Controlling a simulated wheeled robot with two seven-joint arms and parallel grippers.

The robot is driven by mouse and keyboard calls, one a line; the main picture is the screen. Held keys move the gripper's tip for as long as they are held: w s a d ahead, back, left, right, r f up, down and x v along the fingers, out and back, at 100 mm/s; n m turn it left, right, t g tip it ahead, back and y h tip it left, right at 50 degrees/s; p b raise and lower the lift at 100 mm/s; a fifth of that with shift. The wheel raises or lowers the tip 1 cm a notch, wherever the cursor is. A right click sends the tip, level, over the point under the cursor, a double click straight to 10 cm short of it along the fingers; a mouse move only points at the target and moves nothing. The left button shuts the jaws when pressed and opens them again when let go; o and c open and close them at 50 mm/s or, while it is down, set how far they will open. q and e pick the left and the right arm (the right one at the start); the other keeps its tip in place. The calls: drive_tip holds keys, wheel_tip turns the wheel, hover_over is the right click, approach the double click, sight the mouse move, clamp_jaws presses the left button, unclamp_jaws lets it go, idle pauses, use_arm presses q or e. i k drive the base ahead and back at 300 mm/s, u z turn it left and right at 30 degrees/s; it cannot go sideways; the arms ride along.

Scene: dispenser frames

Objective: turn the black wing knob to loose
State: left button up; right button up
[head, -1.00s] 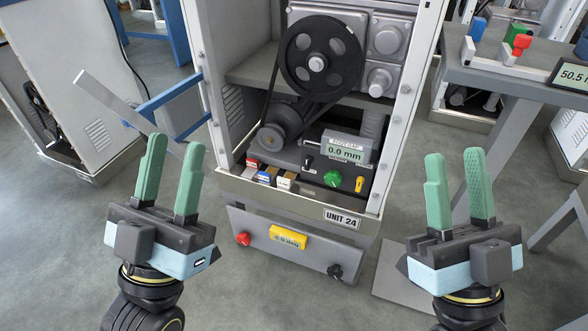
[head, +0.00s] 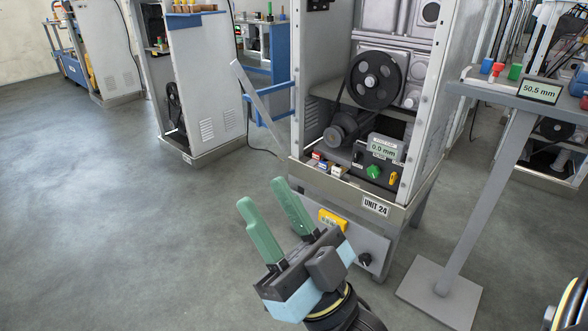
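The black wing knob (head: 366,260) sits at the right end of the grey lower panel (head: 377,244) under the UNIT 24 cabinet. It is small here, and I cannot tell its exact angle. My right gripper (head: 261,193) is open and empty, its green fingers apart and pointing up and left. Its body is in front of the lower panel, just left of the knob in the picture, and no contact shows. My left gripper is out of view.
Inside the cabinet are a black pulley (head: 375,80), a green knob (head: 374,171) and a 0.0 mm display (head: 384,149). A grey stand (head: 480,200) with a foot plate (head: 440,290) is at the right. The floor at the left is clear.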

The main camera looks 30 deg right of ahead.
sight(358, 156)
drive_tip(key=u, duration=0.25)
drive_tip(key=i, duration=0.9)
drive_tip(key=z, duration=0.8)
drive_tip(key=i, duration=1.45)
drive_tip(key=z, duration=1.2)
drive_tip(key=i, duration=0.2)
drive_tip(key=z, duration=0.2)
